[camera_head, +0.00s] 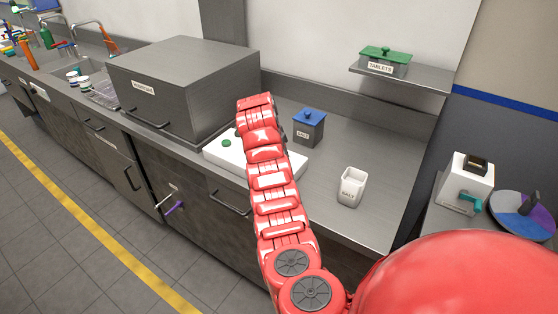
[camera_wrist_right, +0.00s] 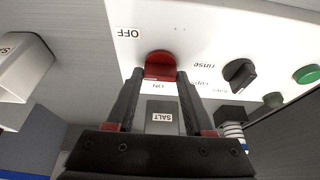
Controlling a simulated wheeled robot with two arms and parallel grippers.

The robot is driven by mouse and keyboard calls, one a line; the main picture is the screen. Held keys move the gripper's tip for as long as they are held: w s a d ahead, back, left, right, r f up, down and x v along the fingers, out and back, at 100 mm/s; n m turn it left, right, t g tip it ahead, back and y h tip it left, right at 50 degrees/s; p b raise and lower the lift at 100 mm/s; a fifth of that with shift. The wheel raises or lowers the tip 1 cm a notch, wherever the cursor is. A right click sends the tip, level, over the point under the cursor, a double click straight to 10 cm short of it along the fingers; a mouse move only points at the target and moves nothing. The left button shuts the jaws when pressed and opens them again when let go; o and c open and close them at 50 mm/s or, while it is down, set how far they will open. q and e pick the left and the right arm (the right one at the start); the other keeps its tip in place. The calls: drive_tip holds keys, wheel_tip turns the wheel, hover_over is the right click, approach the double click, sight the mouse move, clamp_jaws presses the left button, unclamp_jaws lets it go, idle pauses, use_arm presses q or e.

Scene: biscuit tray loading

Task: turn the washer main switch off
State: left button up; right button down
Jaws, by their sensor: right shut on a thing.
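The red main switch (camera_wrist_right: 160,65) sits on a white control panel (camera_wrist_right: 200,30) in the right wrist view. An OFF label is at its upper left and an ON label just below it. My right gripper (camera_wrist_right: 159,74) has its two dark fingers on either side of the switch, shut on it. In the head view my red right arm reaches over the white panel (camera_head: 222,155) on the counter; it hides the switch and my gripper there. The exact angle of the switch is hard to tell. My left gripper is not in view.
A grey salt box with a blue lid (camera_head: 308,127) stands close right of my arm. A white salt cup (camera_head: 350,187) is nearer the counter's front. A large grey box (camera_head: 190,85) stands left. Beside the switch is a black rinse knob (camera_wrist_right: 239,75).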

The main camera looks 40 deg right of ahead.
idle(0.4)
drive_tip(key=shift+c, duration=1.4)
unclamp_jaws()
drive_tip(key=shift+a+r, duration=0.15)
drive_tip(key=shift+r, duration=0.2)
drive_tip(key=b+v, duration=0.2)
drive_tip(key=v, duration=1.4)
drive_tip(key=shift+r, duration=0.35)
drive_tip(key=shift+a, duration=0.1)
